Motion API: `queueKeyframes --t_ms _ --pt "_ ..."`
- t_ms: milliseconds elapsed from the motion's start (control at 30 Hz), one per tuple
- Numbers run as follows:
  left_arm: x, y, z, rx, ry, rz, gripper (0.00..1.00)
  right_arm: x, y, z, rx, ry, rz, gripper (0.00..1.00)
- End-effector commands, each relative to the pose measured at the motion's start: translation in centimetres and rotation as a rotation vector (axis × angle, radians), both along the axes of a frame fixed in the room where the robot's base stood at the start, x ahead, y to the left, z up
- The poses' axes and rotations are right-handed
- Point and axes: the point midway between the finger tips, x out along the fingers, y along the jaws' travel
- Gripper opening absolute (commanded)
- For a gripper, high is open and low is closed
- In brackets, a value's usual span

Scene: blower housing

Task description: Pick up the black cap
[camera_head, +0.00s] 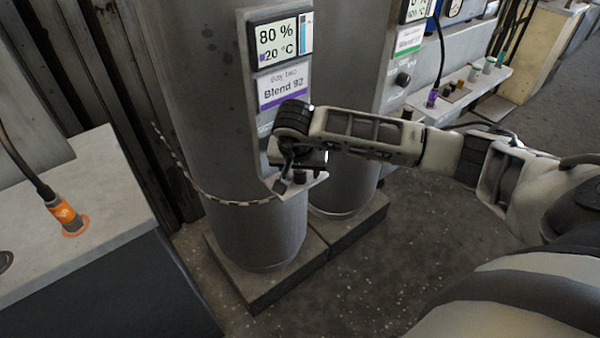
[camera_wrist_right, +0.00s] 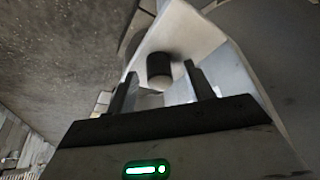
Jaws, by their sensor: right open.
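The black cap (camera_wrist_right: 159,68) shows in the right wrist view as a short dark cylinder at a pale ledge (camera_wrist_right: 200,38). My right gripper (camera_head: 290,180) is at the small ledge on the front of the large grey tank (camera_head: 185,90). In the right wrist view the two dark fingers stand apart, with the cap seen in the gap between them and slightly beyond their tips. I see no contact with the cap. In the head view the gripper covers this spot, and I cannot make out the cap there. My left gripper is not in view.
A display panel (camera_head: 281,42) and a "Blend 92" label (camera_head: 283,87) sit above the gripper. A chain (camera_head: 240,202) hangs around the tank. A second tank (camera_head: 345,75) stands to the right. A bench (camera_head: 85,190) with an orange connector (camera_head: 66,216) is at left.

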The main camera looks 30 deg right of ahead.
Motion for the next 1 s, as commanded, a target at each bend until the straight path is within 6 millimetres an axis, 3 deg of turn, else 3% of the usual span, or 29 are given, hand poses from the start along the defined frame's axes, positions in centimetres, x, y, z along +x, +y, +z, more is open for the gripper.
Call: queueKeyframes --t_ms 233,400,767,1000 --pt "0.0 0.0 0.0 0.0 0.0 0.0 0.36 0.1 0.0 -0.2 0.0 -0.001 0.0 0.52" --pt "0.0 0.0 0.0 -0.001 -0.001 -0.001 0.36 0.1 0.0 -0.2 0.001 -0.001 0.0 0.05" --pt "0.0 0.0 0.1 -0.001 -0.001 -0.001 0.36 0.1 0.0 0.1 0.0 -0.001 0.0 0.05" --pt "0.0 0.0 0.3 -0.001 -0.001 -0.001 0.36 0.2 -0.1 2.5 0.0 -0.005 0.0 0.05"
